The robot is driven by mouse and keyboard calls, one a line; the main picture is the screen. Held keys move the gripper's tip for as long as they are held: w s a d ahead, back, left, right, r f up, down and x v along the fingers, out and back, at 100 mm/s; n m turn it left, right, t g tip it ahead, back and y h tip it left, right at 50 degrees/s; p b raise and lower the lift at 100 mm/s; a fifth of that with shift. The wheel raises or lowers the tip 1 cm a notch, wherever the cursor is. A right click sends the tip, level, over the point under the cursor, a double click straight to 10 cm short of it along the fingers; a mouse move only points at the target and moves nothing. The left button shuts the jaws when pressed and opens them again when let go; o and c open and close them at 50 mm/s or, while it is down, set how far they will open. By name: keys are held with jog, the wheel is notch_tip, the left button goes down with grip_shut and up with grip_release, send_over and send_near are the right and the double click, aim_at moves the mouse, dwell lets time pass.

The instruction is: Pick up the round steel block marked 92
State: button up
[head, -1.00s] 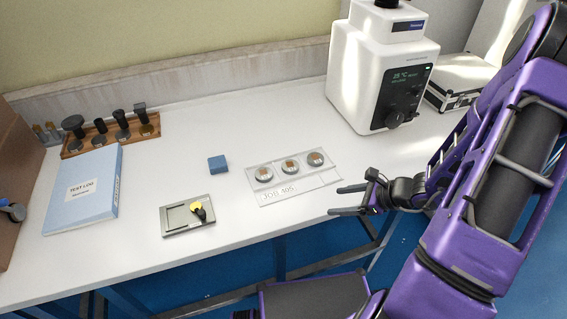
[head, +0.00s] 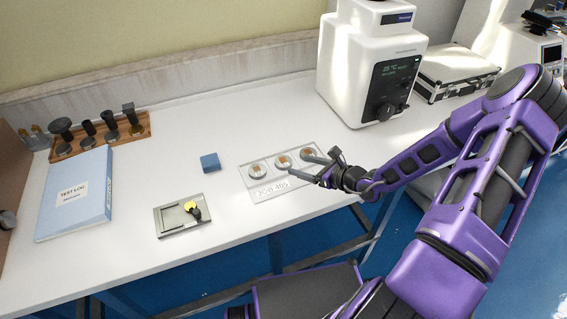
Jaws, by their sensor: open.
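I cannot read a 92 on anything in the head view, so I cannot tell which thing is the round steel block. Three round grey pieces with copper-coloured centres sit in a row on a clear tray (head: 247,181) labelled JOB 405: a left one (head: 257,170), a middle one (head: 283,162) and a right one (head: 308,153). My gripper (head: 297,165) is open and empty, its fingers pointing left over the tray's right part. Its upper finger is close to the right piece in the picture; I cannot tell its height above the tray.
A blue block (head: 210,162) lies left of the tray. A grey plate (head: 170,225) bears a yellow disc and a black part. A blue test log (head: 75,195) and a wooden rack (head: 140,130) stand left. A white tester (head: 350,75) stands behind. Bare table lies between.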

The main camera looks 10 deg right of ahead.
aim_at(285, 162)
jog(key=shift+f+x, duration=0.2)
jog(key=shift+x, duration=2.95)
jog(key=shift+s, duration=0.1)
grip_shut()
